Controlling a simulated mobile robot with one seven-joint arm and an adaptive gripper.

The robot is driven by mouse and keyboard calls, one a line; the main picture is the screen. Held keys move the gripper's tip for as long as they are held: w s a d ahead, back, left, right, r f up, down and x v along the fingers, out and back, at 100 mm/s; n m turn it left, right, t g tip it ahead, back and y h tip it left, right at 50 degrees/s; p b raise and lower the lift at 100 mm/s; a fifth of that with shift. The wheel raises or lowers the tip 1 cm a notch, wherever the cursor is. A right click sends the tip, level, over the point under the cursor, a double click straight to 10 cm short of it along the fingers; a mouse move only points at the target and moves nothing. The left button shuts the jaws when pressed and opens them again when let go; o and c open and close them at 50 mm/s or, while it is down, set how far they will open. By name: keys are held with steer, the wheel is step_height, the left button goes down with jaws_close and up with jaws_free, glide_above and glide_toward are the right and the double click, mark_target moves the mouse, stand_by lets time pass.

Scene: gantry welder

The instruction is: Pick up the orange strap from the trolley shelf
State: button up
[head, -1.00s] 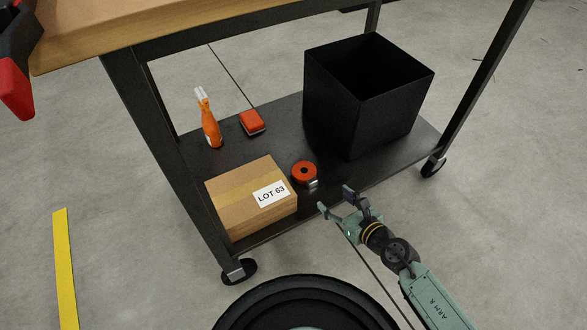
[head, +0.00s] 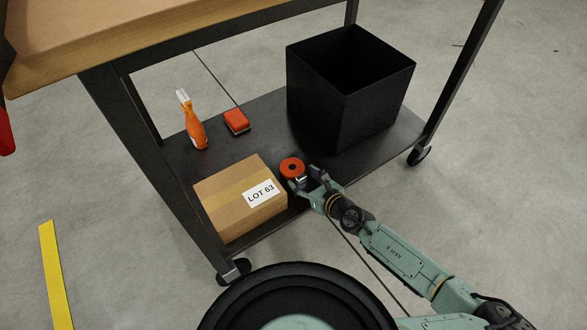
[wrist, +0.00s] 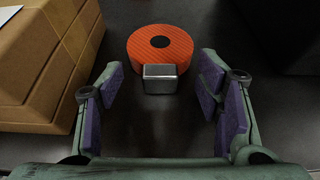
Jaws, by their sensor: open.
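The orange strap (head: 291,167) is a coiled roll with a dark centre hole and a metal buckle at its near side. It lies on the dark trolley shelf (head: 262,143), just right of the cardboard box. In the wrist view the strap (wrist: 160,46) is straight ahead, with its silver buckle (wrist: 160,78) facing me. My gripper (head: 303,178) is open at the shelf's front edge, close to the strap. In the wrist view the purple-padded fingers (wrist: 154,92) stand on either side of the buckle, with gaps on both sides. I see no contact.
The cardboard box marked LOT 63 (head: 240,199) stands close left of my gripper. A black open bin (head: 345,105) stands to the right. The tabletop (head: 150,40) hangs overhead.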

steer(key=shift+w+a+f, duration=0.25)
steer(key=shift+w+a, duration=0.1)
steer(key=shift+w, duration=0.1)
steer(key=shift+c, duration=0.4)
jaws_close()
